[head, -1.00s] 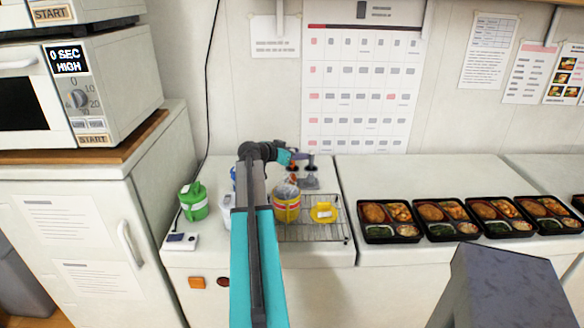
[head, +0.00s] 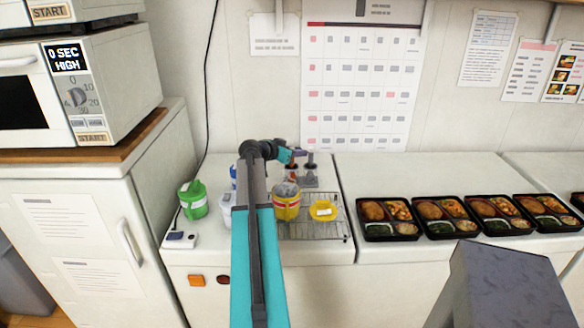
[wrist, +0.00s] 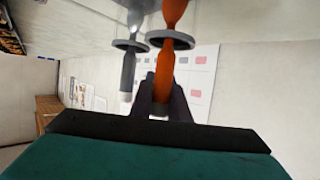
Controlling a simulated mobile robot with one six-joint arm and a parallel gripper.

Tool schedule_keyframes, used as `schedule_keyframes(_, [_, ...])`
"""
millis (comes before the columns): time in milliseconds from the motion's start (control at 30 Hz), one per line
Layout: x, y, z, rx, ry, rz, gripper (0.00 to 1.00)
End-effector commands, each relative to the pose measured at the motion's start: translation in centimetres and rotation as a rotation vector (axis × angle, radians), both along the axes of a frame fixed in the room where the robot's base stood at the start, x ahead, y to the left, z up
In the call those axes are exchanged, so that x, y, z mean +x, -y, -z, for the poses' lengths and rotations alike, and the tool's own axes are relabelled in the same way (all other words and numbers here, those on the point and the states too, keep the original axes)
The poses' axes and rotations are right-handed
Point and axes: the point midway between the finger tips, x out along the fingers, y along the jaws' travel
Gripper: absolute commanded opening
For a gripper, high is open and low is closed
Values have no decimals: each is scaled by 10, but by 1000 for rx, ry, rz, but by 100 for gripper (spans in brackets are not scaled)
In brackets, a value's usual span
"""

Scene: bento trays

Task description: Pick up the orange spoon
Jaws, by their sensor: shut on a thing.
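The orange spoon (wrist: 164,68) shows large in the wrist view, with part of it inside a grey ring of the holder (wrist: 184,38). My gripper (wrist: 160,98) is shut on the spoon, its dark fingers on both sides of it. A grey utensil (wrist: 128,75) hangs in a second ring, just left of the spoon and apart from it. In the head view my gripper (head: 291,156) is at the small grey utensil stand (head: 306,182) against the wall. The spoon is too small there to make out clearly.
A green container (head: 193,202) is at the left. Several black bento trays (head: 390,237) line the counter at right.

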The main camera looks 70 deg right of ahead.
Motion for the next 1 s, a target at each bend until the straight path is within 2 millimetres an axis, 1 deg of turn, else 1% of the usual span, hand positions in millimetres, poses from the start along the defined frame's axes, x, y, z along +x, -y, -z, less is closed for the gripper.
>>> schedule_keyframes(267, [0, 0, -2, 0, 0, -1, 0])
schedule_keyframes(467, [1, 0, -13, -1, 1, -1, 0])
schedule_keyframes(667, [1, 0, -34, -2, 0, -1, 0])
schedule_keyframes(1000, [1, 1, -78, -2, 2, 0, 0])
